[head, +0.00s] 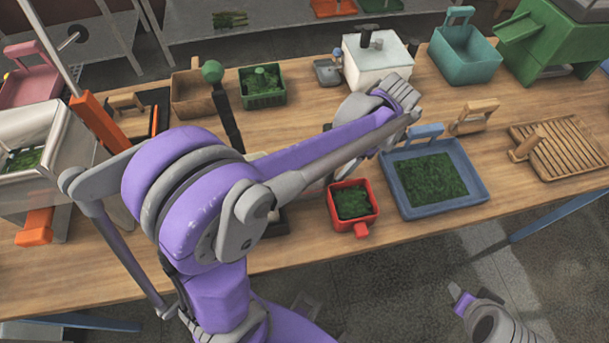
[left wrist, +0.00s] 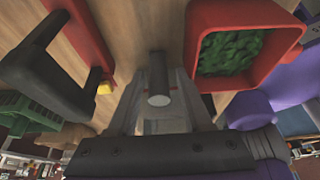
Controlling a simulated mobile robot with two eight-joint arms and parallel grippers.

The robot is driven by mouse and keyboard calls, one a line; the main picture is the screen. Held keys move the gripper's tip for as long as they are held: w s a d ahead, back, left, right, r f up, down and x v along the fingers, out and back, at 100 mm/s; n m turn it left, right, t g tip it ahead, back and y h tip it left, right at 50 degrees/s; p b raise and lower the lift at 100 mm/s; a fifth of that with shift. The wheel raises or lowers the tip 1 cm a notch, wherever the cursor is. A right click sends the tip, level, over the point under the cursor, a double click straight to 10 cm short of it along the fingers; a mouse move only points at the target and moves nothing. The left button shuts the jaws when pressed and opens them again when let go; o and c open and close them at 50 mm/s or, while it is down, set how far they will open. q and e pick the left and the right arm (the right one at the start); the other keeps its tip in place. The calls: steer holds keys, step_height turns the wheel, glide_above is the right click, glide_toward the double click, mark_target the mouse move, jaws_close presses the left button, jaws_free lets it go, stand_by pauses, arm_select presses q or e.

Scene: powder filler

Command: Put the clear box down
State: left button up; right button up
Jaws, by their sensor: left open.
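A pale box (head: 72,138) with whitish, partly see-through walls and green leafy bits inside stands at the far left of the head view. I cannot tell whether it is the clear box. My left gripper (left wrist: 158,85) is open in the left wrist view, with its pale grey fingers apart. A grey post (left wrist: 158,98) shows between the fingers, and I cannot tell how near it is. In the head view my purple forearm crosses the table and hides much of what lies under it.
A red box (head: 352,203) of green bits is beside my left fingers in the left wrist view (left wrist: 240,50). A blue tray (head: 480,186) lies right of it. Bare table lies at front left.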

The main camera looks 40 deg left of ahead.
mark_target(332, 175)
arm_select(q)
steer(key=x, duration=0.4)
steer(key=shift+w+a+f, duration=0.1)
steer(key=shift+f, duration=0.35)
jaws_close()
